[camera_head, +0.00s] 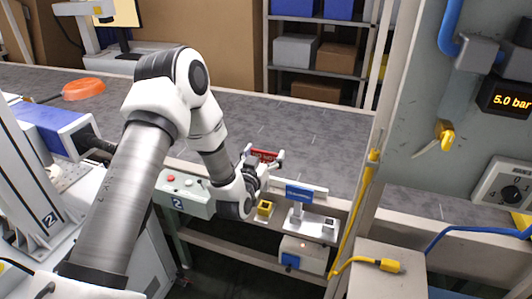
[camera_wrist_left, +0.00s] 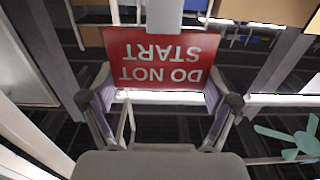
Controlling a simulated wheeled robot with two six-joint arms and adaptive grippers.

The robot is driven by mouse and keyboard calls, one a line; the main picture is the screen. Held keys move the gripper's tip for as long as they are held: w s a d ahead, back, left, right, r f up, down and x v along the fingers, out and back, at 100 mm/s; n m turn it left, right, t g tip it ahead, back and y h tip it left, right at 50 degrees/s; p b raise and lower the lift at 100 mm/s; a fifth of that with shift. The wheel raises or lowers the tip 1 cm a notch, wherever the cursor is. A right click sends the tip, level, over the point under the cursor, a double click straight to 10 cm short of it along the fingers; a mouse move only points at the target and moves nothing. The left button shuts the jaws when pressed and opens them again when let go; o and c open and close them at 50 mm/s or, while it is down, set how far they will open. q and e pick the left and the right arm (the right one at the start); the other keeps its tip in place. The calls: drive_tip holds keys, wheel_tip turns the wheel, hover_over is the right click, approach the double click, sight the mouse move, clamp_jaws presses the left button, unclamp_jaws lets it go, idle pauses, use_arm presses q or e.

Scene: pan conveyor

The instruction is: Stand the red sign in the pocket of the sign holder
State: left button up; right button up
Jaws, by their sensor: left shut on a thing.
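The red sign (camera_head: 265,155) is held by my left gripper (camera_head: 263,163) above the front edge of the conveyor. In the left wrist view the sign (camera_wrist_left: 160,60) sits between the two fingers of the left gripper (camera_wrist_left: 160,88), its white "DO NOT START" lettering upside down in that picture. A pale grey strip overlaps the sign's edge at the top of that view. A small yellow block with a dark opening, seemingly the sign holder (camera_head: 264,211), stands on the ledge below the gripper, apart from the sign. My right gripper is out of view.
A white stand with a blue label (camera_head: 300,191) is just right of the yellow block. A control box with buttons (camera_head: 182,195) is to its left. A yellow post (camera_head: 356,205) and a grey panel (camera_head: 450,130) bound the right side. The grey conveyor belt (camera_head: 325,135) beyond is mostly clear.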

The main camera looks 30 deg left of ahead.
use_arm(q)
drive_tip(key=shift+a+f, duration=0.15)
drive_tip(key=shift+f, duration=0.1)
drive_tip(key=b, duration=0.5)
hover_over(264, 191)
drive_tip(key=f, duration=0.3)
drive_tip(key=w+f, duration=0.1)
drive_tip(key=f, duration=0.1)
drive_tip(key=shift+a+f, duration=0.15)
drive_tip(key=shift+a, duration=0.05)
drive_tip(key=shift+s, duration=0.1)
idle(0.5)
drive_tip(key=shift+f+b, duration=1.8)
drive_tip(key=shift+f, duration=0.45)
drive_tip(key=o, duration=1.3)
